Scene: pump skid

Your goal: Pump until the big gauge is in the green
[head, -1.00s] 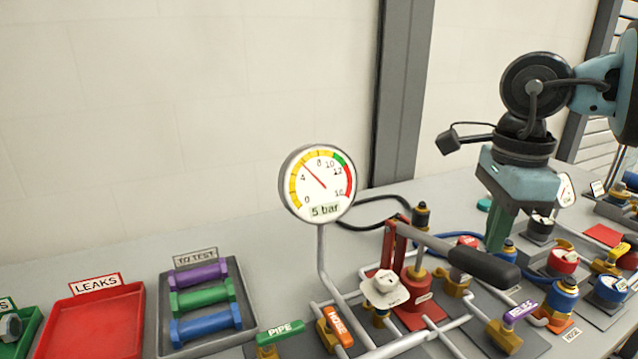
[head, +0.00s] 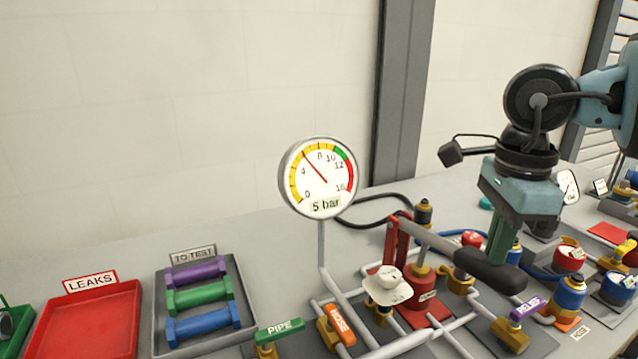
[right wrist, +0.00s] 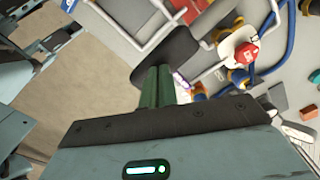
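The big round gauge (head: 322,190) stands on a grey pipe; its needle is in the yellow near 5, and its plate reads 5 bar. Its green band lies around 10 to 12. The red hand pump (head: 418,290) has a grey lever ending in a black grip (head: 488,271), tilted down to the right. My right gripper (head: 501,249) is at the grip, its green fingertips seemingly against it from above. In the right wrist view, its fingers (right wrist: 158,86) are together, with the black grip (right wrist: 168,52) at their tips. My left gripper is out of view.
Valves labelled PIPE (head: 280,332), HOSE (head: 341,325) and RELIEF (head: 527,308) surround the pump. A red LEAKS tray (head: 88,320) and a grey TO TEST tray (head: 238,275) with three coloured cylinders are at left.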

